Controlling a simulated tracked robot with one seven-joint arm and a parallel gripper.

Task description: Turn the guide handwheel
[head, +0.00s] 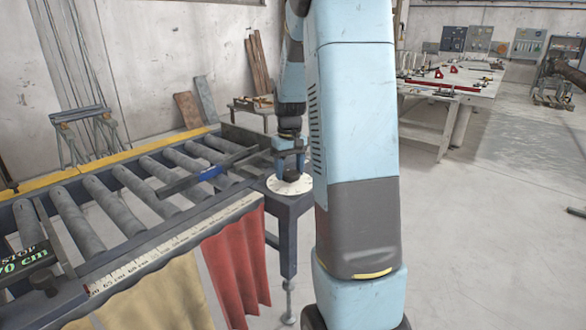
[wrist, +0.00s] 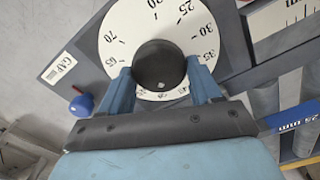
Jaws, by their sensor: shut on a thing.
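The guide handwheel shows in the wrist view as a round black knob (wrist: 158,64) at the centre of a white numbered dial (wrist: 118,32). My gripper (wrist: 160,78) has one blue finger on each side of the knob and is shut on it. In the head view my gripper (head: 289,163) points down over the white dial (head: 291,186) at the right end of the roller table. There the fingers and my arm largely hide the knob. A label reading GAP (wrist: 60,68) lies at the dial's left in the wrist view.
A small blue knob (wrist: 81,105) sits left of my gripper in the wrist view. Rollers (head: 94,199) and a blue-marked bar (head: 212,172) lie left of the dial. A ruler (head: 175,243) runs along the front edge, with a red cloth (head: 237,265) below. The floor at right is open.

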